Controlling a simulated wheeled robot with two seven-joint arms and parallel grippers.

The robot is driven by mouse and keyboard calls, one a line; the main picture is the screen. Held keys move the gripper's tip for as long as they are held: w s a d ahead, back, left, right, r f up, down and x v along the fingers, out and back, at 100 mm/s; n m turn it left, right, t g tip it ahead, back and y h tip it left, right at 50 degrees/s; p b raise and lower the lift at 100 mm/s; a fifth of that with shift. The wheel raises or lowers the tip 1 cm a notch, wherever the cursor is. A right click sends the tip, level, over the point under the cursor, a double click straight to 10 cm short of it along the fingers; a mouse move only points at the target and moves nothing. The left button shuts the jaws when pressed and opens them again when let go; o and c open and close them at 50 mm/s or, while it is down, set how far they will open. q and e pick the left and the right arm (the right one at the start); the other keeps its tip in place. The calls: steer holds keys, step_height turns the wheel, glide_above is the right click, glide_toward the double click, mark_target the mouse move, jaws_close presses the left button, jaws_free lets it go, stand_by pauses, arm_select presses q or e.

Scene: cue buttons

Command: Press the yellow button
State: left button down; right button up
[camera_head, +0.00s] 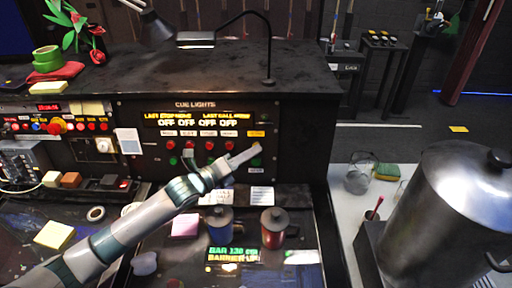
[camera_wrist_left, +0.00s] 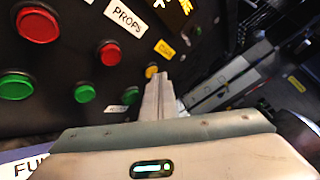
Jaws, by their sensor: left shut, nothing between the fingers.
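The yellow button (camera_wrist_left: 151,72) shows in the left wrist view as a small round cap just past my fingertips, below a yellow label (camera_wrist_left: 164,49). In the head view the same yellow label (camera_head: 256,133) sits at the right end of the cue lights panel (camera_head: 195,105), and the button under it is hard to make out by my fingertips. My left gripper (camera_head: 254,150) is shut and empty, its tips close to the button; it also shows in the left wrist view (camera_wrist_left: 157,80). I cannot tell whether they touch. My right gripper is not in view.
Red buttons (camera_head: 209,146) and green buttons sit left of my fingertips, near a green one (camera_head: 256,162) below. A blue mug (camera_head: 220,226) and a red mug (camera_head: 273,228) stand on the desk below. A large metal urn (camera_head: 445,215) stands at the right.

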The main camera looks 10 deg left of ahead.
arm_select(q)
steer(key=shift+s, duration=0.1)
steer(key=shift+s+d+r+p, duration=0.1)
steer(key=shift+s+d+p, duration=0.05)
steer(key=shift+s+p, duration=0.45)
steer(key=shift+s, duration=0.1)
steer(key=shift+s+d+r+p, duration=0.15)
steer(key=shift+s+p, duration=0.25)
steer(key=shift+s, duration=0.4)
steer(key=shift+s+d+r+p, duration=0.1)
steer(key=shift+s+d+p, duration=0.1)
steer(key=shift+s+p, duration=0.45)
steer(key=shift+s+d+r+p, duration=0.15)
steer(key=shift+s+p, duration=0.05)
steer(key=shift+s, duration=0.75)
